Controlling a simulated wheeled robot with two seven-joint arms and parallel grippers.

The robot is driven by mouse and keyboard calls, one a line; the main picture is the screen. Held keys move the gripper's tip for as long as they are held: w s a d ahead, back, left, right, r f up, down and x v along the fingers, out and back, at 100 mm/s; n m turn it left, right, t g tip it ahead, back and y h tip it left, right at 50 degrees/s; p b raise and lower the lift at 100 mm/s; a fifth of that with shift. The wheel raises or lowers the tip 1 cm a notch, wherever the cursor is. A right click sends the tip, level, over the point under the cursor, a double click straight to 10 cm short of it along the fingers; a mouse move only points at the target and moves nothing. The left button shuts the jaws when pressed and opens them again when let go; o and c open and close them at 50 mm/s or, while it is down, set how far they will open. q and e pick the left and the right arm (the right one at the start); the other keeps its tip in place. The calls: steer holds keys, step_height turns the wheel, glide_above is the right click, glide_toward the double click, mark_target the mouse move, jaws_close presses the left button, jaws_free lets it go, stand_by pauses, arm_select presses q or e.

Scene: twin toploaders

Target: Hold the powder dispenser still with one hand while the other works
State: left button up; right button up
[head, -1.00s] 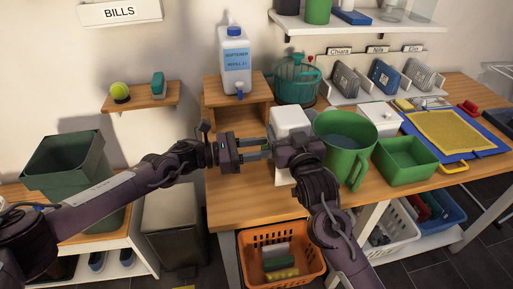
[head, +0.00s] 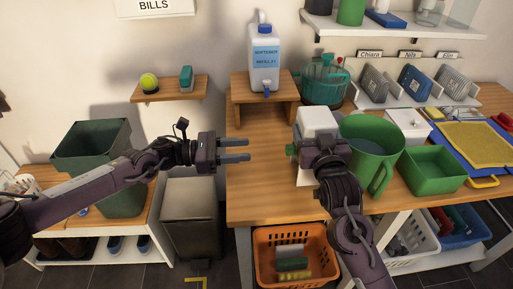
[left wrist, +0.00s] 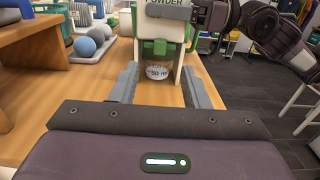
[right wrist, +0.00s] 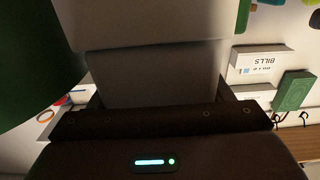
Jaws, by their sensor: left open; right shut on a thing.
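The white powder dispenser (head: 318,121) stands upright near the front of the wooden table. My right gripper and forearm hide the dispenser's lower front in the head view.
A large green jug (head: 371,147) stands close right of the dispenser, with a green tub (head: 434,172) beyond. A softener bottle (head: 264,62) stands on a wooden riser (head: 262,88) behind. The tabletop (head: 262,190) left of the dispenser is clear.

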mark_target(286, 149)
arm_select(q)
steer(key=shift+a, duration=0.45)
steer(key=shift+a+f, duration=0.15)
steer(key=shift+f, duration=0.35)
steer(key=d, duration=1.2)
steer(key=shift+w, duration=0.15)
jaws_close()
